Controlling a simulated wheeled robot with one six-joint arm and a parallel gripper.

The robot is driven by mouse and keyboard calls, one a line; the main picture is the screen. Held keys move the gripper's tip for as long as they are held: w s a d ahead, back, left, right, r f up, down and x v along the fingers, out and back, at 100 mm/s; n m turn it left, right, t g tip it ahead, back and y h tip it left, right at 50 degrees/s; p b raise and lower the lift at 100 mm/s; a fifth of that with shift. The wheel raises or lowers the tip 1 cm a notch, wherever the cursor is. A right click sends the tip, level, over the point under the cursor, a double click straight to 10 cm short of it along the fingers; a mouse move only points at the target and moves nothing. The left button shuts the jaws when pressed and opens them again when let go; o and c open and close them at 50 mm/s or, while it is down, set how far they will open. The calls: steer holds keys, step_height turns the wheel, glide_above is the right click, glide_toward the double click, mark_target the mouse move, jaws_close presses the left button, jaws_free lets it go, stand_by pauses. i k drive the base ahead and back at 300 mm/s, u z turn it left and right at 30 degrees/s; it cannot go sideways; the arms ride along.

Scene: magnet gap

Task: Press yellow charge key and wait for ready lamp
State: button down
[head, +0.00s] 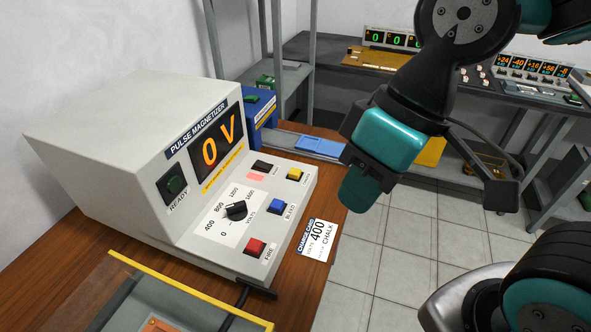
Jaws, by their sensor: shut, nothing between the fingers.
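The yellow key (295,174) sits on the sloped front panel of the pulse magnetizer (130,140); nothing touches it. The orange display (218,139) reads 0 V. The volts knob (236,210) sits on a dial marked from 0 upward. My arm hangs to the right of the panel, clear of the keys.
A black key (262,166), blue key (277,206) and red FIRE key (255,247) share the panel. A charge card (316,240) reading 400 volts, chalk, lies on the wooden table (310,290). A yellow-edged clear cover (190,290) stands front left. Open floor lies to the right.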

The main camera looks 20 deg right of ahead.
mark_target(294, 172)
steer(key=u, duration=2.45)
steer(key=k, duration=1)
steer(key=z, duration=0.8)
steer(key=i, duration=0.5)
steer(key=z, duration=0.1)
